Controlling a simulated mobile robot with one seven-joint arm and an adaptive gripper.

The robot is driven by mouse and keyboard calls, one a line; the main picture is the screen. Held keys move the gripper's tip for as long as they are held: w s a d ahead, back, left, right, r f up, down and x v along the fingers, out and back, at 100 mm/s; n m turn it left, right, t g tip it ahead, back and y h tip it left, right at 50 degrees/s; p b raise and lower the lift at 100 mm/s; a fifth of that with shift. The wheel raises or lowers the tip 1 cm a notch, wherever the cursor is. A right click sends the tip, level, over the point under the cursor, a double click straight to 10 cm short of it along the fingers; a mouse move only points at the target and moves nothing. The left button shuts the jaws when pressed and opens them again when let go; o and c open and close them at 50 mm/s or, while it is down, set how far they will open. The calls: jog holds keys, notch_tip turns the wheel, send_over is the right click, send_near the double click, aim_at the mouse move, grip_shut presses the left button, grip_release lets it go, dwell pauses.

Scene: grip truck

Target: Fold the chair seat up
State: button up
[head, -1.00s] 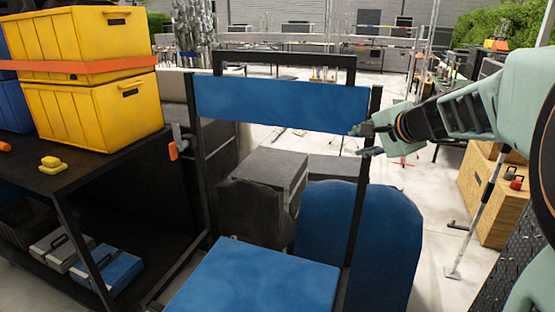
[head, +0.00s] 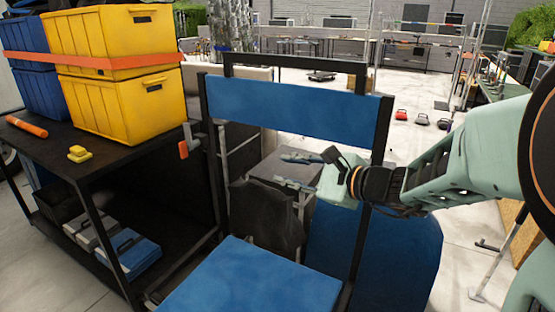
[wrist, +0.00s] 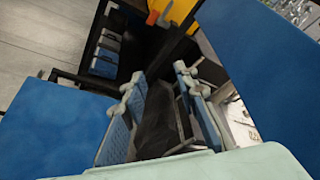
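The blue chair seat (head: 255,285) lies folded down, roughly flat, at the bottom of the head view. It also shows at the left of the wrist view (wrist: 52,125). The blue backrest (head: 290,108) is above it on a black frame (head: 212,160), and fills the upper right of the wrist view (wrist: 265,60). My gripper (head: 279,170) is open and empty, fingers pointing left, at a height between backrest and seat, near the right post. In the wrist view its two fingers (wrist: 163,95) are apart. It appears clear of the seat. The seat's near edge is cut off.
A black shelf cart (head: 100,170) stands at left with yellow crates (head: 120,100), blue crates and a yellow clamp (head: 78,153). A dark bag (head: 265,215) and grey boxes sit behind the chair. A rounded blue object (head: 400,250) is behind its right post.

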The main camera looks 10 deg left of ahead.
jog(key=p+x, duration=0.1)
jog(key=x, duration=0.8)
jog(key=shift+w+a+f+p, duration=0.2)
jog(key=shift+a+p, duration=0.05)
jog(key=shift+p, duration=0.15)
jog(key=shift+c, duration=0.4)
grip_shut()
jog(key=c, duration=0.6)
grip_release()
jog(key=o, duration=0.7)
jog(key=v, duration=1.2)
